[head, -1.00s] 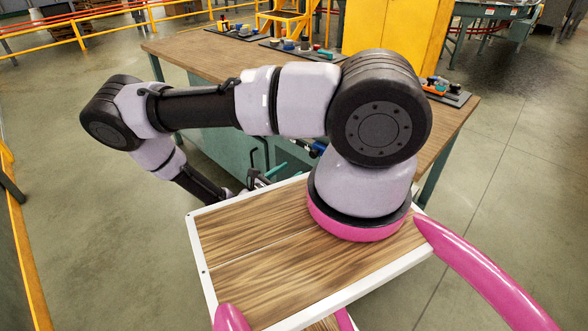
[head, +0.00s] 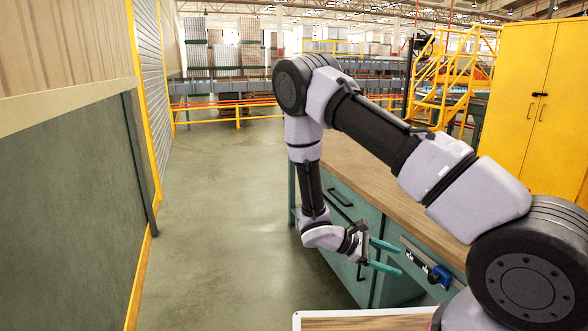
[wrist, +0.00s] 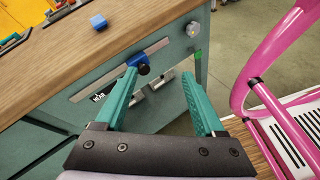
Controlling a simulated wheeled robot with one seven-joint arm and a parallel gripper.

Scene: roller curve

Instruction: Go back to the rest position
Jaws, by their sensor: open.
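My gripper (head: 384,255) has teal fingers and hangs low beside the front of the wooden-topped workbench (head: 345,160). In the wrist view my gripper (wrist: 165,98) is open, its two fingers spread wide with nothing between them. The bench's teal front shows beyond the fingers, with a metal strip (wrist: 113,75) and a dark blue and black part (wrist: 139,62) on it. My arm reaches out and bends down toward the bench's drawer side in the head view.
A yellow cabinet (head: 540,95) stands at the right. A panelled wall (head: 65,190) with a yellow edge runs along the left. Open concrete floor (head: 220,200) lies between the wall and the bench.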

